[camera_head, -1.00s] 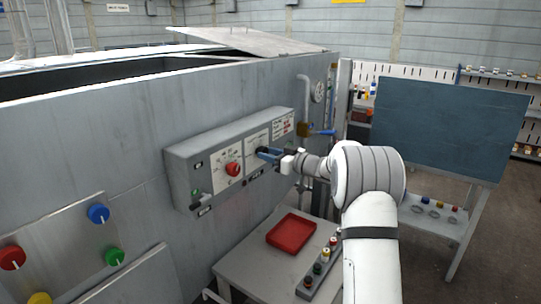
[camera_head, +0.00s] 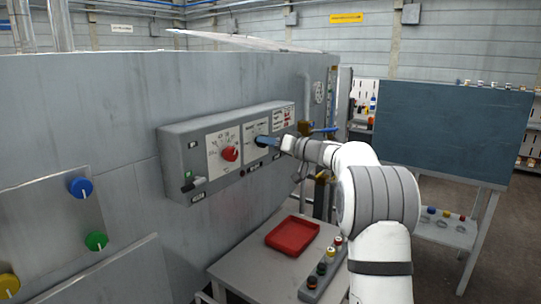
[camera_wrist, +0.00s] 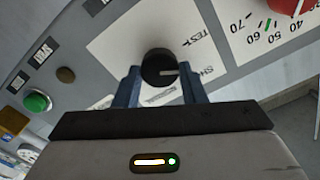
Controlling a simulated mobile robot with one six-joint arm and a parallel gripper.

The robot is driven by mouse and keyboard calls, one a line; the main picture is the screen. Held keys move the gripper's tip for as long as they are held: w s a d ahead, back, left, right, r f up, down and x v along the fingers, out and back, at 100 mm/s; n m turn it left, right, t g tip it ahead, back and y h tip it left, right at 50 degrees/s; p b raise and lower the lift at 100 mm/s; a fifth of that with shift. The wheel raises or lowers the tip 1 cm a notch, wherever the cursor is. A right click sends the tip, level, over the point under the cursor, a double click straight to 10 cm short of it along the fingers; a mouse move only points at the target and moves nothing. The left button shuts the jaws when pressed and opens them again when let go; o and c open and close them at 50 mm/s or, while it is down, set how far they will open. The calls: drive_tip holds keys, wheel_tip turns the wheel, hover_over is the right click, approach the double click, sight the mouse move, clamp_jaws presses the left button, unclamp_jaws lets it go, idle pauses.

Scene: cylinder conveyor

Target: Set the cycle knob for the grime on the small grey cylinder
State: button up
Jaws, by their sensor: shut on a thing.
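The cycle knob is a round black knob (camera_wrist: 157,67) on a pale label plate in the wrist view. Its light pointer line points right, toward lettering that starts "SH"; "TEST" is printed above right. My gripper (camera_wrist: 163,86) has one blue finger on each side of the knob and is shut on it. In the head view my gripper (camera_head: 268,141) reaches the right part of the grey control box (camera_head: 180,147) and mostly hides the knob. I cannot make out the small grey cylinder or its grime in either view.
A red temperature knob (camera_head: 230,154) sits left of my gripper. A green button (camera_wrist: 37,102) shows in the wrist view. Below the box, a table (camera_head: 240,262) bears a red tray (camera_head: 292,236) and a rack of several small cylinders (camera_head: 322,268). A dark board (camera_head: 450,130) stands at right.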

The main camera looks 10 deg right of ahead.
drive_tip(key=shift+m, duration=9)
drive_tip(key=shift+f, duration=0.1)
drive_tip(key=o, duration=1)
drive_tip(key=b+v, duration=0.1)
drive_tip(key=v, duration=0.6)
drive_tip(key=shift+s+d, duration=0.25)
drive_tip(key=shift+d, duration=0.15)
